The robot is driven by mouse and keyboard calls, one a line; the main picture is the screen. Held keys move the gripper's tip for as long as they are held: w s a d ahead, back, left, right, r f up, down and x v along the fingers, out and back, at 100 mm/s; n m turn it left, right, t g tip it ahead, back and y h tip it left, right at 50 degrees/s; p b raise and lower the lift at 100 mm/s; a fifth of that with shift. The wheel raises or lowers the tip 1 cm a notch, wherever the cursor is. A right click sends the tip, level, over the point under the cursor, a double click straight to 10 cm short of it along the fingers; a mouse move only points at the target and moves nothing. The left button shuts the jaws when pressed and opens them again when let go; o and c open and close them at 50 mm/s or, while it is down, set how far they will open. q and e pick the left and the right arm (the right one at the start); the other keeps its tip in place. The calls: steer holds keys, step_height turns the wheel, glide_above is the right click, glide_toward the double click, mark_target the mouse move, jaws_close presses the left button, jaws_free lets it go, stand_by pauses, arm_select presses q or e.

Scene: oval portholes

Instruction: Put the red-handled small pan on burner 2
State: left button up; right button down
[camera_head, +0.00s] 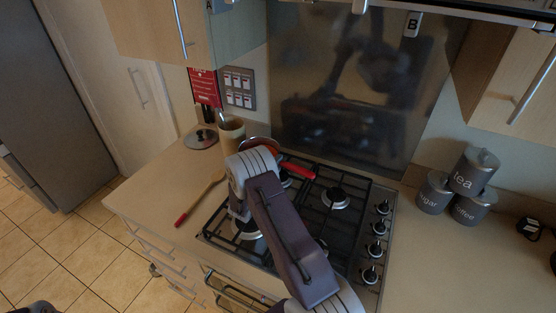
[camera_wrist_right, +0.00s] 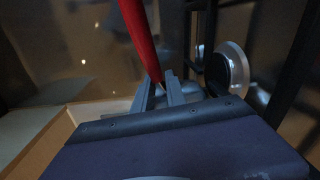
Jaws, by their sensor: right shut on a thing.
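The small pan (camera_head: 258,144) is at the back left of the hob, partly hidden behind my right arm; its red handle (camera_head: 300,171) points right, over the grates. In the right wrist view a red handle (camera_wrist_right: 140,38) runs down from the top edge to the fingertips. My right gripper (camera_wrist_right: 166,88) is shut on this handle near its end; my arm hides the fingertips in the head view. The hob (camera_head: 352,243) has several burners, one clear at the right (camera_head: 335,197). I cannot read which is burner 2.
A wooden utensil with a red grip (camera_head: 183,217) lies on the counter left of the hob. A utensil pot (camera_head: 230,130) and a round lid (camera_head: 201,139) are behind it. Canisters (camera_head: 434,193) stand at the right. Knobs (camera_head: 376,249) line the hob's right side.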

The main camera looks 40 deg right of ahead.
steer(key=shift+r, duration=0.2)
steer(key=shift+f, duration=0.1)
steer(key=c, duration=1.7)
jaws_free()
steer(key=shift+s+f, duration=0.1)
steer(key=shift+f, duration=0.1)
steer(key=o, duration=0.3)
steer(key=shift+o, duration=0.2)
steer(key=shift+r, duration=0.1)
